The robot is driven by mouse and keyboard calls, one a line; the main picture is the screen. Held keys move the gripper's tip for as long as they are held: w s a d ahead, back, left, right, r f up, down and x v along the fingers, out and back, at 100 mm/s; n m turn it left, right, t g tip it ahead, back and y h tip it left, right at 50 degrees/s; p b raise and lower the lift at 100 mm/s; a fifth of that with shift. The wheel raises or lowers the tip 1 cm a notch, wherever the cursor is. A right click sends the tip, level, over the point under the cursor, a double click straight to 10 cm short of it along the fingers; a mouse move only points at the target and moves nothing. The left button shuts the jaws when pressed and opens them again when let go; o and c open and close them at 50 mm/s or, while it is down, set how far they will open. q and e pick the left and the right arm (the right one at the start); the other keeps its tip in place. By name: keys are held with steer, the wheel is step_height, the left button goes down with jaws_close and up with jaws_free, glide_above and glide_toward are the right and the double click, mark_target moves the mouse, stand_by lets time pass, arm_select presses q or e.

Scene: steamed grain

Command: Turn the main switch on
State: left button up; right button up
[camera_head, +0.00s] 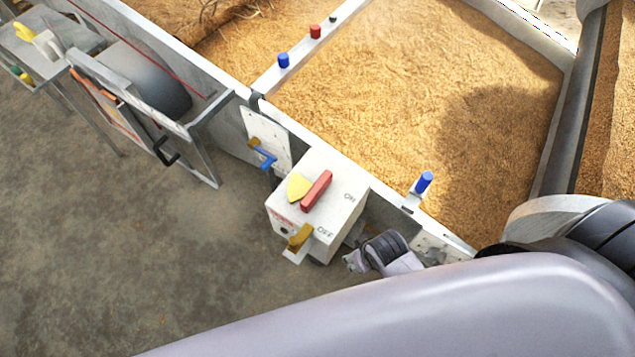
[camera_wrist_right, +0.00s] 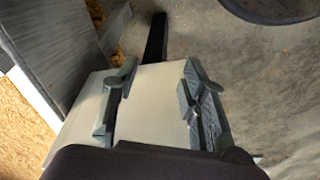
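The main switch is a white box (camera_head: 335,206) with a red handle (camera_head: 316,191) on its top, beside a yellow plate (camera_head: 298,188). "ON" is printed near the box's right corner and "OFF" near its front edge. The red handle lies slanted, nearer the far side. My right gripper (camera_head: 352,261) is low beside the box's right side, apart from the handle. In the right wrist view, its two fingers (camera_wrist_right: 160,78) are spread, with a pale flat surface behind them and nothing clearly held. I cannot tell whether they touch the box. My left gripper is out of view.
A grain bed (camera_head: 420,100) lies behind a metal wall. Floor (camera_head: 150,250) to the left is clear. My arm fills the lower right.

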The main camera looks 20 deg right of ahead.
step_height(320, 180, up, 14)
steer(key=w+a+n+t+y, duration=0.1)
steer(key=w+a, duration=0.1)
steer(key=w, duration=0.1)
steer(key=w+a+r+n, duration=0.1)
steer(key=w+a+n, duration=0.1)
steer(key=w+a+r+n+y, duration=0.1)
steer(key=a, duration=0.2)
steer(key=w+a+r+n+y, duration=0.1)
steer(key=w+a+n, duration=0.1)
steer(key=a, duration=0.1)
steer(key=shift+w+r+n, duration=0.3)
steer(key=w+a+r+n+g, duration=0.1)
steer(key=w+a+r+n, duration=0.25)
steer(key=n, duration=0.25)
step_height(320, 180, up, 8)
steer(key=f+n+g+h, duration=0.1)
steer(key=n+g+h, duration=0.2)
steer(key=n, duration=0.7)
glide_above(318, 186)
step_height(318, 186, down, 17)
steer(key=shift+r, duration=0.15)
steer(key=shift+c, duration=0.5)
jaws_close()
